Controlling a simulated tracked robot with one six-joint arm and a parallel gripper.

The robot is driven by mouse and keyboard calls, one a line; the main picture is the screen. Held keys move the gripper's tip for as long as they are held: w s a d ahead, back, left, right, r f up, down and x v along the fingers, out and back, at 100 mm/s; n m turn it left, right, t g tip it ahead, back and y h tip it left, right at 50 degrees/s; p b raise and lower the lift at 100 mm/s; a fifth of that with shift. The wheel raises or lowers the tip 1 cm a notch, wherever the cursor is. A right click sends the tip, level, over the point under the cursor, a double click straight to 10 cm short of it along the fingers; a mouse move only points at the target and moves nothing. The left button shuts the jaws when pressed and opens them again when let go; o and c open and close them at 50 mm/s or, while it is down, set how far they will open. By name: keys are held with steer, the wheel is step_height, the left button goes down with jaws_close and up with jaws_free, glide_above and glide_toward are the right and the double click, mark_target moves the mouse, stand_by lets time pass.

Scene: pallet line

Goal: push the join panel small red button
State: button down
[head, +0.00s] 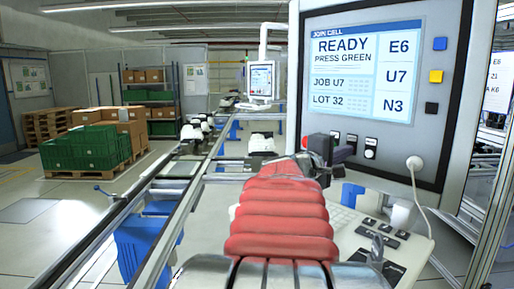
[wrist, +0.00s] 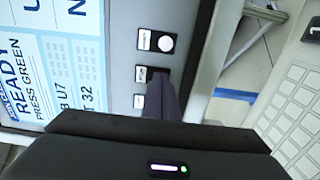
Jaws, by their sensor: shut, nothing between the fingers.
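The join panel (head: 456,110) stands at the right in the head view, its screen (head: 364,70) reading READY, PRESS GREEN. A row of small labelled controls runs under the screen; the right one (head: 370,148) shows a pale round cap, which also appears in the wrist view (wrist: 166,43). My gripper (head: 347,154) is shut and empty at this row. In the wrist view its fingertips (wrist: 158,80) overlap the middle control and hide the third one's cap. A small red patch (head: 304,142) shows beside my gripper; I cannot tell whether it is a button. No red button shows clearly.
A shelf with a keyboard (head: 340,222) and a white cable (head: 415,185) lie below the panel. A conveyor rail (head: 130,215) runs along the left. Green crates (head: 80,150) stand far left.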

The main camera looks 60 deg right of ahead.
steer(key=shift+v, duration=2.45)
steer(key=shift+w, duration=0.1)
